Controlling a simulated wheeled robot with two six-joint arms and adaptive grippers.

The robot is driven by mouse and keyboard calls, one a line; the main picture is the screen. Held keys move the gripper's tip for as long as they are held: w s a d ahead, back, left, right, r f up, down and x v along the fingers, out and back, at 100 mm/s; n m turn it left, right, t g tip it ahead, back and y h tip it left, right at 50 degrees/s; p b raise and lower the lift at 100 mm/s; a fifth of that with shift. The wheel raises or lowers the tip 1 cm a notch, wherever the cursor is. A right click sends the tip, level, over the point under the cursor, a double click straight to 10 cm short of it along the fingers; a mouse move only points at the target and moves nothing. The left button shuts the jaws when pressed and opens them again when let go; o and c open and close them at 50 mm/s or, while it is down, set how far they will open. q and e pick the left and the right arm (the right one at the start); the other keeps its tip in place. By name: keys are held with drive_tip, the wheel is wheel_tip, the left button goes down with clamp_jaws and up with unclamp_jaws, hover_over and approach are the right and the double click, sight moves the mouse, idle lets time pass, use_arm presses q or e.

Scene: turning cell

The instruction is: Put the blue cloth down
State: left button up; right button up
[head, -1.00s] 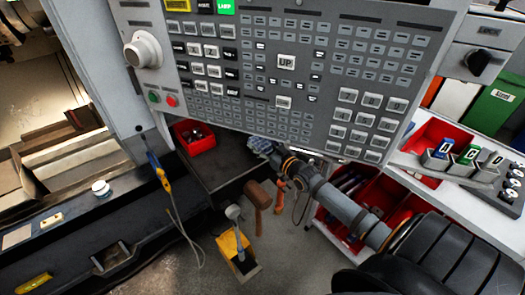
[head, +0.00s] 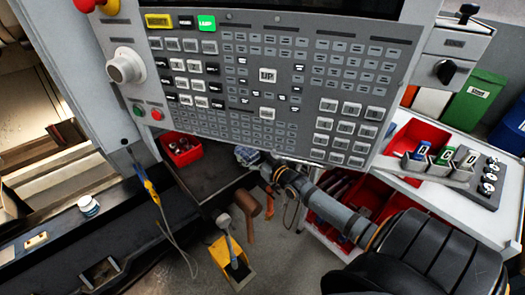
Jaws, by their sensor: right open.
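The blue cloth (head: 246,155) is a small patterned blue-grey bundle on the dark shelf under the control panel. The panel's lower edge hides part of it. My right arm reaches in from the lower right, and my right gripper (head: 266,167) is at the cloth's right side, partly behind the panel edge. Its jaws are open; I cannot tell whether the fingertips touch the cloth. My left gripper is not in view.
The large grey control panel (head: 215,130) overhangs the shelf (head: 212,180). A red bin (head: 183,150) stands on the shelf's left. A mallet (head: 247,206) and a yellow dustpan (head: 232,262) are below. A white cart with a red tray (head: 420,136) is right.

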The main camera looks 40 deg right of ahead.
drive_tip(key=s+p, duration=0.1)
drive_tip(key=s, duration=0.1)
drive_tip(key=s+r+p, duration=0.1)
drive_tip(key=s+p, duration=0.1)
drive_tip(key=shift+s+d+r, duration=0.15)
use_arm(q)
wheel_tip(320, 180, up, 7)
drive_tip(key=p, duration=0.2)
use_arm(e)
drive_tip(key=s, duration=0.6)
drive_tip(key=shift+s+d+f, duration=0.2)
drive_tip(key=shift+f, duration=0.1)
